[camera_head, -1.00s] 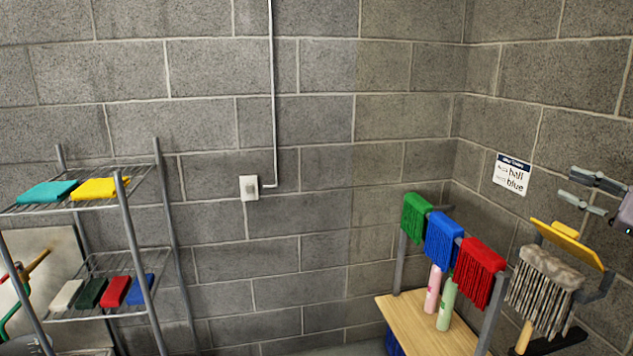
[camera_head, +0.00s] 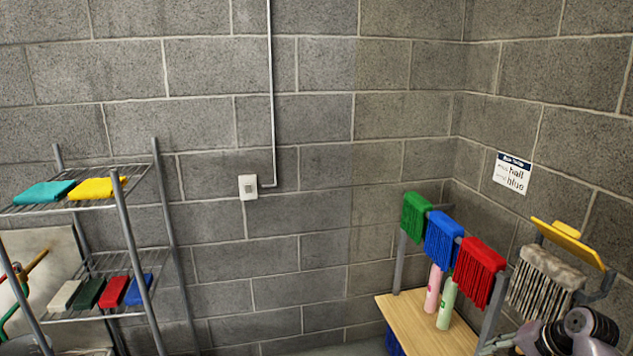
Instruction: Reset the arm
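My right arm shows at the bottom right corner, in front of the grey string mop (camera_head: 540,285). The part of my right gripper (camera_head: 497,344) that shows is small and low beside the rack post, and its fingers cannot be made out clearly. I see nothing held in it. My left arm and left gripper are not in view.
Green (camera_head: 416,218), blue (camera_head: 444,240) and red (camera_head: 480,272) pads hang on a rail above a wooden shelf (camera_head: 415,325) with a pink bottle (camera_head: 433,290) and a green bottle (camera_head: 447,305). A wire rack (camera_head: 137,250) with folded cloths stands left. The middle is clear.

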